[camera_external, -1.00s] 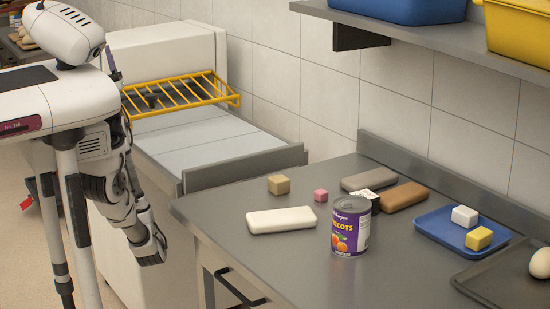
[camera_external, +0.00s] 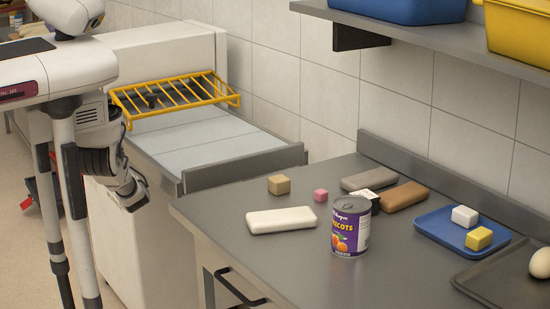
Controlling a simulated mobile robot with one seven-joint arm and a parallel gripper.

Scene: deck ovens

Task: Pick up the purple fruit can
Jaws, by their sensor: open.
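The purple fruit can (camera_external: 351,227) stands upright on the steel counter, with a purple label showing orange fruit and a metal top. My gripper (camera_external: 133,197) hangs low at the left, beside the white machine and well apart from the can. It is open, though its fingers are small and hard to make out. Nothing shows in it.
On the steel counter (camera_external: 300,265), a white bar (camera_external: 281,220), tan block (camera_external: 279,185), pink cube (camera_external: 320,195), grey bar (camera_external: 367,178) and brown bar (camera_external: 403,196) lie near the can. A blue tray (camera_external: 437,222) and dark tray (camera_external: 490,290) are right. A shelf (camera_external: 430,35) overhangs the back.

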